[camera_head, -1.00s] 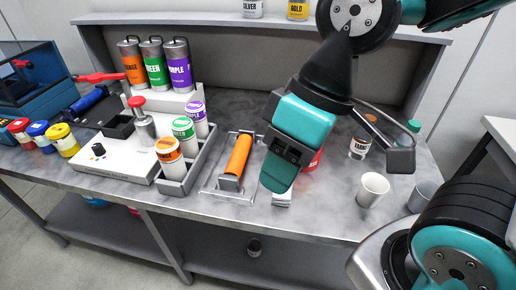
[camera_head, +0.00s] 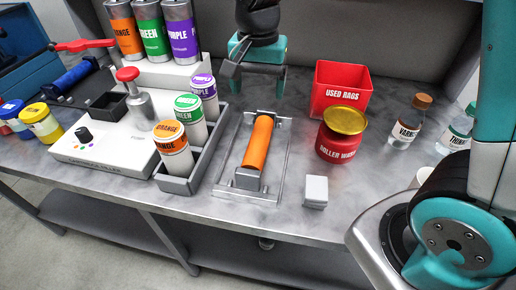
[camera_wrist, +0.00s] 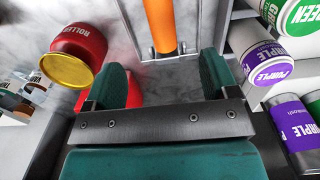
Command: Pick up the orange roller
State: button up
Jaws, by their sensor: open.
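The orange roller (camera_head: 257,145) lies lengthwise in a clear tray-like stand (camera_head: 223,174) with grey end supports, in the middle of the bench. My gripper (camera_head: 252,82) is above the bench, behind the far end of the roller, open and empty. In the wrist view the roller (camera_wrist: 160,24) shows at the top, just beyond and between the fingers of my gripper (camera_wrist: 165,75). The fingers are apart from it. The roller's other end is out of that view.
A grey rack (camera_head: 176,185) with labelled jars stands left of the roller. Right are a red roller wash can (camera_head: 336,150), a used rags box (camera_head: 343,95) and a white block (camera_head: 315,191). Bottles (camera_head: 408,124) stand farther right. Large cans (camera_head: 149,32) stand back left.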

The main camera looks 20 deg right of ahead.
aim_at(258, 138)
jog(key=f, duration=0.5)
jog(key=f+p, duration=0.1)
jog(key=f, duration=0.4)
jog(key=f+p, duration=0.1)
jog(key=f, duration=0.5)
jog(key=shift+s, duration=0.25)
jog(key=c, duration=1.3)
jog(key=shift+r, duration=0.1)
grip_shut()
jog(key=shift+r, duration=0.1)
